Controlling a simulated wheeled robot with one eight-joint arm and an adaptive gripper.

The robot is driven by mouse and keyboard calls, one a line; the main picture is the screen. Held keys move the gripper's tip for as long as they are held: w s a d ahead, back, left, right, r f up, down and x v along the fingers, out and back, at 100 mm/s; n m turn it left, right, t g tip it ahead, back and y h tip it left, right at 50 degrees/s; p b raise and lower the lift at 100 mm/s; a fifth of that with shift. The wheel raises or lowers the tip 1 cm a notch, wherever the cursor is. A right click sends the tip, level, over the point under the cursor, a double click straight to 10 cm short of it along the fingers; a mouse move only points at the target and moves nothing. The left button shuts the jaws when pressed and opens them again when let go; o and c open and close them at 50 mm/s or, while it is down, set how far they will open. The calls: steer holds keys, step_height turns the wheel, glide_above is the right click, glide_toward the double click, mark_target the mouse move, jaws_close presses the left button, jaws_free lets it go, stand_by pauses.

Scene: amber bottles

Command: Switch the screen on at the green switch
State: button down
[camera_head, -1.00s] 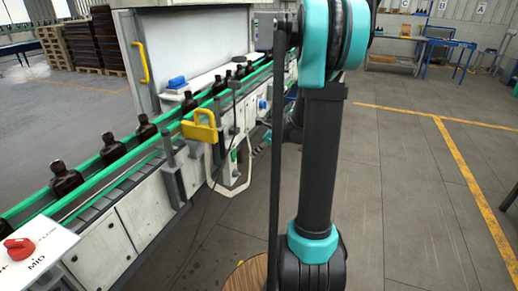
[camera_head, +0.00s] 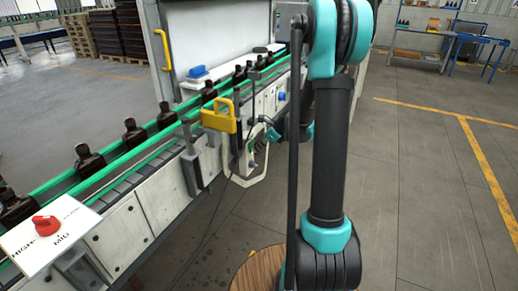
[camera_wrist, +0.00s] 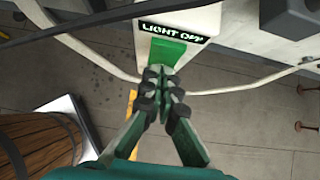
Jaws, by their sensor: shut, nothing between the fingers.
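The green switch (camera_wrist: 166,54) is on the end of a white housing (camera_wrist: 180,22) in the wrist view, under a black label reading "LIGHT OFF". My gripper (camera_wrist: 164,76) is shut and empty. Its fingertips are just below the switch in the picture and overlap its lower edge; I cannot tell whether they touch. In the head view my gripper (camera_head: 268,134) is small, beside the conveyor's side, partly hidden by my arm. A large pale panel (camera_head: 215,40) stands behind the conveyor and looks unlit; I cannot tell if it is the screen.
Amber bottles (camera_head: 88,162) stand along the green-railed conveyor (camera_head: 150,150). A yellow bracket (camera_head: 218,117) and a white looped bar (camera_head: 262,170) stick out near the switch area. A red knob (camera_head: 46,225) sits at front left. A wooden barrel (camera_wrist: 40,145) stands at lower left.

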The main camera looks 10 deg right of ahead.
steer(key=shift+w+a+f, duration=0.15)
steer(key=shift+w+a, duration=0.05)
steer(key=shift+a, duration=0.05)
steer(key=shift+r, duration=0.85)
steer(key=shift+d, duration=0.1)
